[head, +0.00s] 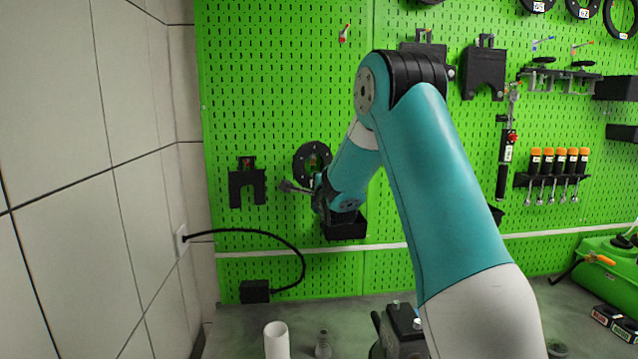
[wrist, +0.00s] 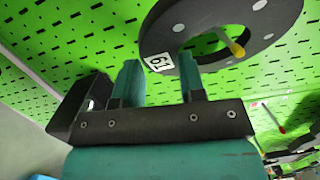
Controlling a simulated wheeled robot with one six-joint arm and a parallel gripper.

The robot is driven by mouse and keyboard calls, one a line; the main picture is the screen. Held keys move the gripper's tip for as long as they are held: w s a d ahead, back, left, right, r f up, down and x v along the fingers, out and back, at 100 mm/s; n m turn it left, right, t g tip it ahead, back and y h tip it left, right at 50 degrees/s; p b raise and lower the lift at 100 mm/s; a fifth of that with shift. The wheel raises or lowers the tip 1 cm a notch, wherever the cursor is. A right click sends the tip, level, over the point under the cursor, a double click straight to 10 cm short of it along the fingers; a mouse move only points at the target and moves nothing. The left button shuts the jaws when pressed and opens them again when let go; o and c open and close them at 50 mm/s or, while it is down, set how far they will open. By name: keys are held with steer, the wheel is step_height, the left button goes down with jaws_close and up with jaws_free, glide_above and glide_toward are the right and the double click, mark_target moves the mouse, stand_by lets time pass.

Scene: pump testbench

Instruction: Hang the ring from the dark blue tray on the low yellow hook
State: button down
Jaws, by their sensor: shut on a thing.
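The black ring (wrist: 160,33) has light dots and a white number label, and fills the upper right of the wrist view. My gripper (wrist: 160,66) is shut on the ring's near edge, one finger on each side of the label. The low yellow hook (wrist: 238,48) shows its yellow tip in front of the ring's band, with its metal shank in the ring's opening. The hook seems to pass through the ring; contact is unclear. In the head view the ring (head: 300,160) is close to the green board, above my gripper (head: 314,188). I cannot make out a dark blue tray.
A black bin (head: 346,230) is on the board just below my gripper. A black bracket (head: 247,186) hangs to the left. A red-tipped hook (wrist: 274,117) sits right of the ring in the wrist view. A black cable (head: 285,240) loops below.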

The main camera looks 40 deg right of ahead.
steer(key=shift+w+d+f+b, duration=0.3)
steer(key=shift+w+f+b, duration=0.15)
steer(key=shift+b, duration=0.8)
steer(key=shift+f, duration=0.1)
steer(key=c, duration=0.6)
jaws_free()
steer(key=shift+w+d+f, duration=0.1)
steer(key=shift+d, duration=0.1)
steer(key=b+v, duration=0.8)
steer(key=v, duration=0.9)
steer(key=shift+a, duration=0.2)
